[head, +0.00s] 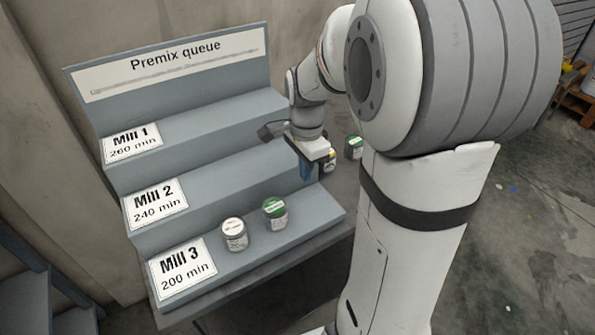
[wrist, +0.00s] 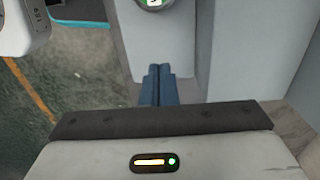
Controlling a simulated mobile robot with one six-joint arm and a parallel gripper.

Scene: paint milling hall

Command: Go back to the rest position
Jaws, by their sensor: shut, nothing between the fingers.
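My gripper (head: 306,172) hangs over the right part of the stepped rack (head: 235,118), pointing down, its blue fingers near the Mill 2 step. In the wrist view the two blue fingers (wrist: 158,70) are together with nothing between them. My large arm links cover the right middle of the head view and hide part of the rack's right end.
On the Mill 3 step stand a white-lidded jar (head: 234,235) and a green-lidded jar (head: 275,214). Another green-lidded jar (head: 354,148) is farther right. Open floor (head: 520,240) lies right of my arm.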

